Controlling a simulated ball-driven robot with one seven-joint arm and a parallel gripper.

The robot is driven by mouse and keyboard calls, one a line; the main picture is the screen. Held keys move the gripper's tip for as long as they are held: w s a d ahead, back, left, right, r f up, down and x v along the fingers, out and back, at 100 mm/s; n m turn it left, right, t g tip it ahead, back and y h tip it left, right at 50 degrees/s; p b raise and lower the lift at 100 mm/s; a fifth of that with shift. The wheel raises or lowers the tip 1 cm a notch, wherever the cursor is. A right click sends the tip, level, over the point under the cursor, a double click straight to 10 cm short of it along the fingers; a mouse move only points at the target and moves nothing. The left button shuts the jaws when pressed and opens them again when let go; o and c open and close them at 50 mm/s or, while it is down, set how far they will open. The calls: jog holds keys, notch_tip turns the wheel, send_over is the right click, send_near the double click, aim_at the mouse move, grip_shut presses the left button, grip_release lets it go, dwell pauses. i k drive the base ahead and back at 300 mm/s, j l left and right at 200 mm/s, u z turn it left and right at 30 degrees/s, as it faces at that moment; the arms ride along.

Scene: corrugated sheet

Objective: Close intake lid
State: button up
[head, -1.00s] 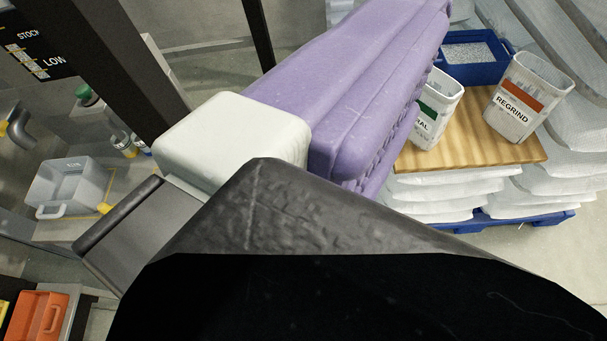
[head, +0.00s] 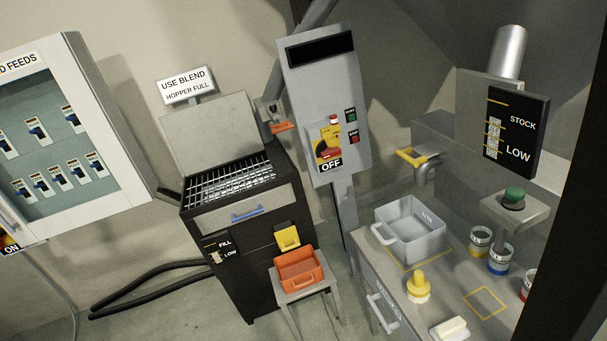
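The intake is a dark cabinet (head: 240,265) left of the middle in the head view, with a metal grate (head: 230,183) on top. Its grey lid (head: 212,137) stands raised, nearly upright, behind the grate, so the opening is uncovered. A blue handle (head: 247,214) is on the cabinet's pale front panel below the grate. My gripper is not in view.
An orange bin (head: 298,270) sits on a small stand before the cabinet. A grey control box (head: 324,105) marked OFF stands behind right. A bench (head: 385,290) with a grey tub (head: 410,228) is at right. Black hoses (head: 150,280) run along the floor at left.

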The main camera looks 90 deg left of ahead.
aim_at(216, 132)
jog(key=u, duration=2.95)
jog(key=i+j, duration=0.2)
jog(key=i, duration=0.3)
jog(key=i+j, duration=0.15)
jog(key=i, duration=0.3)
jog(key=i+j, duration=0.2)
jog(key=i, duration=0.3)
jog(key=i+j, duration=0.2)
jog(key=i, duration=0.25)
jog(key=i+j, duration=0.2)
jog(key=i, duration=0.3)
jog(key=i+j+z, duration=0.1)
jog(key=i, duration=0.35)
jog(key=j, duration=0.1)
